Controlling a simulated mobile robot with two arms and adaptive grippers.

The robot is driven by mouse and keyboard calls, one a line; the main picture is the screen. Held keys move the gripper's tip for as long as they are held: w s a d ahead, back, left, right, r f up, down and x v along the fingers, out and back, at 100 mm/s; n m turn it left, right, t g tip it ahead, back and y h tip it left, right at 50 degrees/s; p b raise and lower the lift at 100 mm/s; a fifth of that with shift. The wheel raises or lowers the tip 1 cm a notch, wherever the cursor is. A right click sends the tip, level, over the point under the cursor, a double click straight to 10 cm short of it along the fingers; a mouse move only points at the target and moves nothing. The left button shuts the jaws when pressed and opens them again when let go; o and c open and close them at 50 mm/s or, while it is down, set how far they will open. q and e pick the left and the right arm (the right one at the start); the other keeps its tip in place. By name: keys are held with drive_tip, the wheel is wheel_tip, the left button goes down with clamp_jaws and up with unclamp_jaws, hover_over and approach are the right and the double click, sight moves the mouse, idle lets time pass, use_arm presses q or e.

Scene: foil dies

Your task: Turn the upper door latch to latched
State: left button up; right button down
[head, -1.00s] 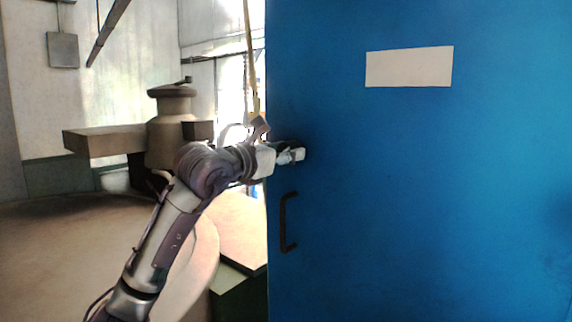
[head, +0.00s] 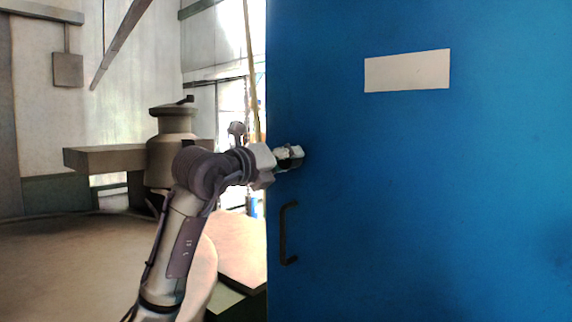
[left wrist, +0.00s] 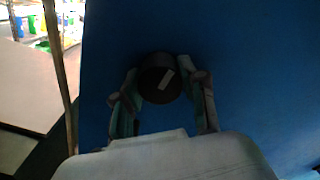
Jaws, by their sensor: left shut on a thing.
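The upper door latch (left wrist: 160,84) is a dark round knob with a short pale mark on its face, on the blue door (head: 420,190). In the left wrist view the mark slants, its top leaning right. My left gripper (head: 292,156) reaches the door near its left edge, above the handle. In the left wrist view my left gripper (left wrist: 160,92) has one finger on each side of the knob and is shut on it. In the head view the gripper hides most of the knob. My right gripper is out of view.
A dark pull handle (head: 286,232) is on the door below my gripper. A pale blank plate (head: 407,71) is higher up. Left of the door are a round tabletop, a grey machine (head: 172,140) and a bright opening.

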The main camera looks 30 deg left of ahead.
use_arm(q)
drive_tip(key=shift+n, duration=0.7)
drive_tip(key=o, duration=1.1)
drive_tip(key=shift+o, duration=0.2)
drive_tip(key=s+a, duration=0.1)
drive_tip(key=s, duration=1.1)
